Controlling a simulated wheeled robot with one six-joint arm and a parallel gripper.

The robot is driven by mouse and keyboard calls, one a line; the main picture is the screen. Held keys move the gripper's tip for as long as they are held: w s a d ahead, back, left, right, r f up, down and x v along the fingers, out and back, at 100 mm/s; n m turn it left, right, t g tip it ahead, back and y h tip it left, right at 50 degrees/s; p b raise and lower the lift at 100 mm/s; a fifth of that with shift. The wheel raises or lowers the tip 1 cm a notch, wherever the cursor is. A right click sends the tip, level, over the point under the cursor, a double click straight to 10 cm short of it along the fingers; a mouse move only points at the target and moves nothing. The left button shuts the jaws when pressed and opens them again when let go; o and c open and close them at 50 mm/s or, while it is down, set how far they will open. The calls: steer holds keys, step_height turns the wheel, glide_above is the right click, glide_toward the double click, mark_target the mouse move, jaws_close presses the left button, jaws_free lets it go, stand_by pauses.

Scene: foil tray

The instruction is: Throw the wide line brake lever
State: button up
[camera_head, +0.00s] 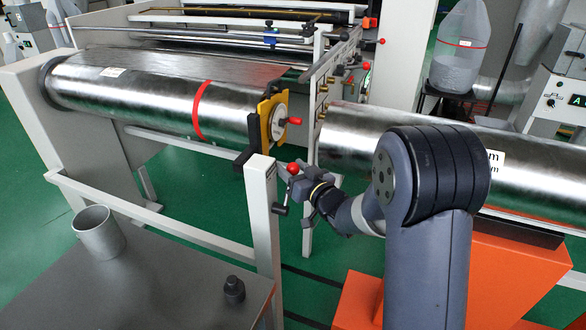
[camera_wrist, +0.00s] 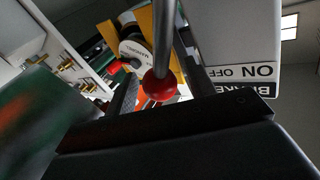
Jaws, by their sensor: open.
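The brake lever has a red ball knob (camera_head: 293,168) by the top of a white post (camera_head: 261,215). In the wrist view the red knob (camera_wrist: 159,86) sits at the end of a metal rod (camera_wrist: 164,35). A white label (camera_wrist: 258,78) reading BRAKE, ON and OFF shows upside down beside the rod. My gripper (camera_head: 287,175) is at the lever, its jaws open. In the wrist view the dark fingers lie on either side of the knob and rod. I cannot tell whether a finger touches them. Part of the lever is hidden behind my gripper in the head view.
A shiny foil roll (camera_head: 150,90) with a red band lies behind the post, its yellow bracket (camera_head: 268,118) close by. Another roll (camera_head: 350,135) is at right. Orange blocks (camera_head: 357,300) sit low right.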

steer(key=shift+c, duration=0.5)
jaws_close()
steer(key=shift+s+f+b, duration=0.1)
steer(key=shift+s+b, duration=0.05)
steer(key=shift+b, duration=0.4)
steer(key=shift+s+a+n+b, duration=0.15)
steer(key=shift+s+n+b, duration=0.2)
steer(key=shift+b, duration=0.6)
steer(key=shift+s+r+n+t+b, duration=0.15)
steer(key=shift+r+n+t+b, duration=0.2)
steer(key=shift+r+b, duration=0.15)
